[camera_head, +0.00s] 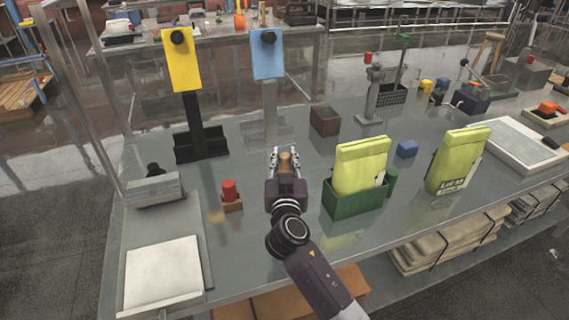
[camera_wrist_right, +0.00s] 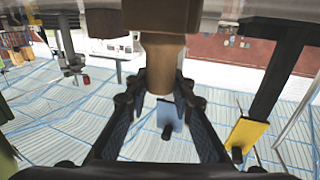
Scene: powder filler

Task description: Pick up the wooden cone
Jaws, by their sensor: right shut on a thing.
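The wooden cone (camera_head: 285,162) is a small brown piece near the middle of the grey table (camera_head: 245,262) in the head view. My right gripper (camera_head: 286,153) reaches over the table, its two fingers on either side of the cone. The right wrist view shows the cone (camera_wrist_right: 161,62) large and close, pinched between the fingers of the right gripper (camera_wrist_right: 160,82). The right gripper is shut on the cone. I cannot tell whether the cone touches the table. My left gripper is not in view.
A green bin (camera_head: 352,204) with a yellow-green pouch (camera_head: 360,165) stands close right of the gripper. A red-topped block (camera_head: 231,203) is to the left. A stand with a blue panel (camera_head: 268,60) and a brown box (camera_head: 325,121) are behind. The front table strip is clear.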

